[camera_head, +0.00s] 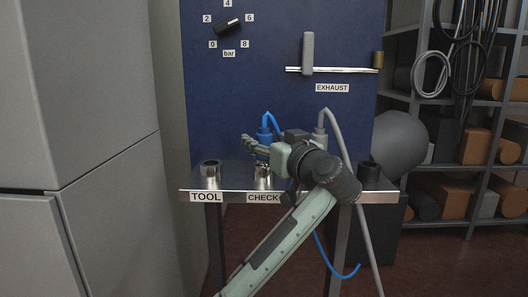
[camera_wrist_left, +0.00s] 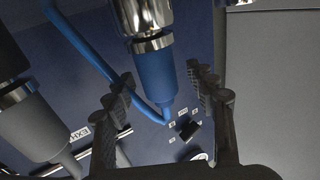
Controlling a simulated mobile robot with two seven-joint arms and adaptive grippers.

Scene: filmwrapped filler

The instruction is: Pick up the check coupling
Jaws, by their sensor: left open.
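The check coupling looks like the blue coupling (camera_head: 265,133) with a blue hose, standing above the chrome socket (camera_head: 263,177) behind the CHECK label (camera_head: 263,198). My left gripper (camera_head: 254,146) is open in front of it and hides its lower part. In the left wrist view, which looks upside down, the blue coupling (camera_wrist_left: 149,68) and its chrome collar (camera_wrist_left: 146,17) show between the two spread fingers (camera_wrist_left: 163,88). I see no clear contact with either finger. My right gripper is not in view.
A grey coupling (camera_head: 321,134) with a grey hose stands to the right. An empty TOOL socket (camera_head: 210,172) is at the left and a dark socket (camera_head: 369,172) at the right of the narrow metal shelf (camera_head: 234,186). A blue panel (camera_head: 265,85) rises behind.

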